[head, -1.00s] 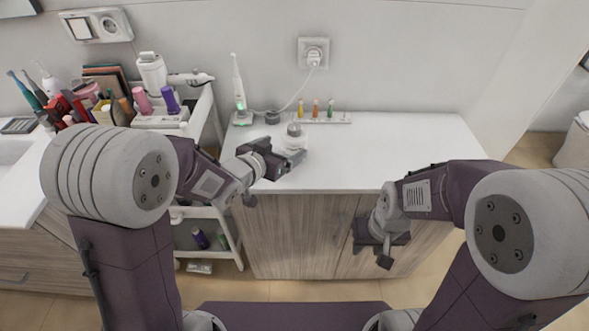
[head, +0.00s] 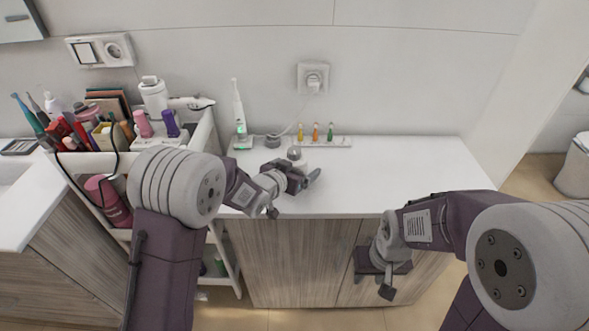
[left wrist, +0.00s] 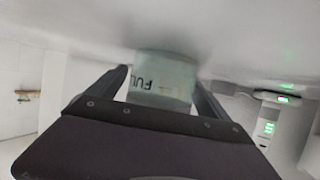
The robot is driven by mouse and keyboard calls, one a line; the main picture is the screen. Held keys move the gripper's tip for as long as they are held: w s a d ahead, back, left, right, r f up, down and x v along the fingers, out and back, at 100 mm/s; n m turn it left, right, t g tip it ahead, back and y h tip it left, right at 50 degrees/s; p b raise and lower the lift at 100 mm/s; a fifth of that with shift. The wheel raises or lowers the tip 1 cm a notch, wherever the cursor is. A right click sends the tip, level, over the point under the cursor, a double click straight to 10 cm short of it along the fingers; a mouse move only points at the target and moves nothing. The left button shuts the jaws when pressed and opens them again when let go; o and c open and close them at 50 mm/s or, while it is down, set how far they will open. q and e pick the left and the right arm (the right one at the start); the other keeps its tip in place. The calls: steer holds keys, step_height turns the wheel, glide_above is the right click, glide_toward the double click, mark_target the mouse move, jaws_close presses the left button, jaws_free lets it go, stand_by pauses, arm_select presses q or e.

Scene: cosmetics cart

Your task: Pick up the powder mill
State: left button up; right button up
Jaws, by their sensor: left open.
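The powder mill appears as a small pale jar with a grey top (head: 294,153), upright on the white counter (head: 410,175). My left gripper (head: 304,178) is just in front of it and hides its lower part. In the left wrist view the pale jar (left wrist: 165,80), with dark letters on its side, stands between the two spread fingers of my left gripper (left wrist: 160,88). A gap shows beside the fingers, and contact cannot be made out. My right gripper (head: 386,280) hangs low before the cabinet front, away from the jar; its jaw opening is unclear.
An electric toothbrush (head: 238,110) stands behind to the left. A rack with several small coloured bottles (head: 322,140) is behind the jar. A crowded cosmetics cart (head: 205,135) stands at the left. The counter's right side is clear.

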arm_select(q)
steer(key=shift+s+r, duration=0.1)
steer(key=c, duration=1.8)
step_height(320, 180, up, 18)
steer(key=p, duration=0.6)
steer(key=shift+p, duration=0.3)
steer(key=shift+c, duration=0.2)
